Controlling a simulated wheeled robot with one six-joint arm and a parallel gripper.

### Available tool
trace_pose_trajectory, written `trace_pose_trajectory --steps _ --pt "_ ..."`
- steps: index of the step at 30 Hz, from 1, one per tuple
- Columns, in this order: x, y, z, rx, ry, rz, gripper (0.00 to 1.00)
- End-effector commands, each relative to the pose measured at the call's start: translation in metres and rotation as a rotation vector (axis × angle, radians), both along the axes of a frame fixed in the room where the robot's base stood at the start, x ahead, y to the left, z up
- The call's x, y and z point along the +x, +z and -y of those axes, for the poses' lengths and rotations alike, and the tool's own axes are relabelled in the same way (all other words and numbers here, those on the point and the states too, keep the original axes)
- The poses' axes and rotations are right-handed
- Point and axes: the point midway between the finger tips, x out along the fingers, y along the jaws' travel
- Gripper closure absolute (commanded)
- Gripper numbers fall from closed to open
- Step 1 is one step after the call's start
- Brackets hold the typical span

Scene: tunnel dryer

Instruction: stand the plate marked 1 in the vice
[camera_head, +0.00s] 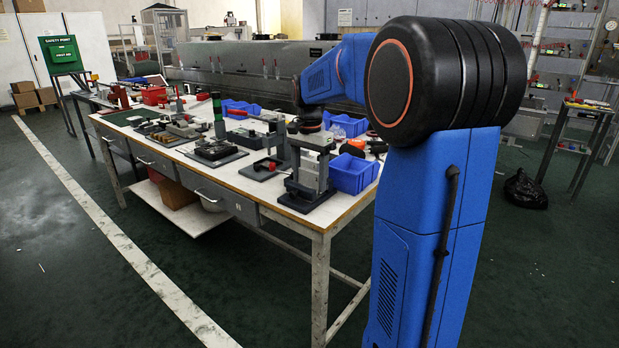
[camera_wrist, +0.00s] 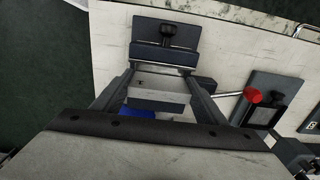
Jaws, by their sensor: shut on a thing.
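My gripper (camera_wrist: 162,77) has its two dark fingers shut on a pale grey plate (camera_wrist: 157,97). A small dark mark shows near the plate's left side, too small to read for sure. The vice (camera_wrist: 165,33), dark grey with a black knob, lies directly beyond the fingertips in the wrist view. In the head view my gripper (camera_head: 309,182) points down over the vice's dark base (camera_head: 303,198) at the near right corner of the table. The plate shows dimly between the fingers. Its lower edge is hidden, so I cannot tell whether it sits in the jaws.
A blue bin (camera_head: 352,174) stands close right of my gripper. A fixture with a red-knobbed lever (camera_wrist: 253,96) stands to the right in the wrist view. Several other fixtures crowd the bench (camera_head: 250,190) to the left. The floor in front is clear.

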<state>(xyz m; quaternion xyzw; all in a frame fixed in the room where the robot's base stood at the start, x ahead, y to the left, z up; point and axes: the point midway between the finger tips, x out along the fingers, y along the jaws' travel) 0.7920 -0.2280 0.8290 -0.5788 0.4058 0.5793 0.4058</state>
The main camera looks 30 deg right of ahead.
Motion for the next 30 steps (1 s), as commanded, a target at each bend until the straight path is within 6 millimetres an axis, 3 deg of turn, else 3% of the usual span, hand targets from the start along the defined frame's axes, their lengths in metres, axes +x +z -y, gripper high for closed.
trace_pose_trajectory --steps 7,8,10,22,30 --pt "0.000 -0.002 0.000 0.000 0.000 0.001 0.67" --pt "0.000 -0.002 0.000 0.000 0.000 0.001 0.31" --pt "0.000 -0.002 0.000 -0.001 0.000 0.001 0.15" --pt "0.000 0.003 0.000 -0.001 0.000 0.001 0.15" --pt "0.001 0.045 0.000 -0.001 0.000 0.005 0.15"
